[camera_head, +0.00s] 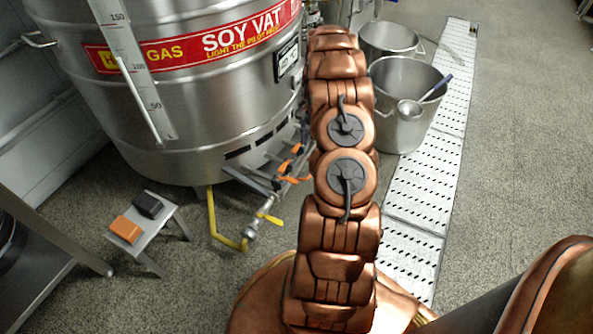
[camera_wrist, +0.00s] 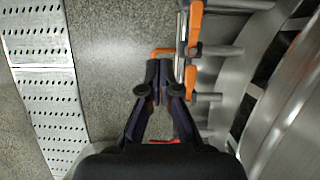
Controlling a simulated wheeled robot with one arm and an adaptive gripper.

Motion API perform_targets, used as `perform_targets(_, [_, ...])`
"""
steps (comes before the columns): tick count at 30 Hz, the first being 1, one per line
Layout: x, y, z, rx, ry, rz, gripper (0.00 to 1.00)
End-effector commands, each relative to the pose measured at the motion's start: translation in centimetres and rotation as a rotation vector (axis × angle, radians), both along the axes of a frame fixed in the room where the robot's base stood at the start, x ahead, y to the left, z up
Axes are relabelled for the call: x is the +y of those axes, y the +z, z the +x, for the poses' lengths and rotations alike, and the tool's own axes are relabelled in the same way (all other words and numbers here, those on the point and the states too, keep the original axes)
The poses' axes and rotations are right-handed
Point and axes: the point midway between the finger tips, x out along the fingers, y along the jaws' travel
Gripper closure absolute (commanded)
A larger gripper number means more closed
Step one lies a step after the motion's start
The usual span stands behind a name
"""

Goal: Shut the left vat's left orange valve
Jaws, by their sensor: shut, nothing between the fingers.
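The steel vat (camera_head: 215,105) with the red "SOY VAT" label fills the upper left of the head view. Several orange valve handles (camera_head: 284,166) sit low at its right side, partly behind my arm. In the wrist view, one upright orange handle (camera_wrist: 195,22) is at the top and another (camera_wrist: 190,80) is just right of my fingertips. A third orange piece (camera_wrist: 162,51) lies crosswise just beyond the tips. I cannot tell which is the left valve. My gripper (camera_wrist: 165,70) is shut and empty, close to these handles; contact is unclear. The head view does not show it.
Steel pipes (camera_wrist: 222,50) run from the handles to the vat wall. A yellow-handled valve (camera_head: 268,218) and yellow pipe (camera_head: 212,215) are below. Two steel pots (camera_head: 402,132) stand by the perforated floor drain (camera_head: 415,205). A small stool (camera_head: 150,228) stands at left.

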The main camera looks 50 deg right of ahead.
Motion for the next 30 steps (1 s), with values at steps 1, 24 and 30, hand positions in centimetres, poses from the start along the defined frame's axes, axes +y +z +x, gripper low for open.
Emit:
perform_targets(1, [0.0,0.0,0.0,0.0,0.0,0.0,1.0])
perform_targets(24, [3.6,-9.8,-1.4,0.004,0.001,0.003,1.0])
perform_targets(30, [5.3,-9.5,-2.0,0.002,0.002,0.0,1.0])
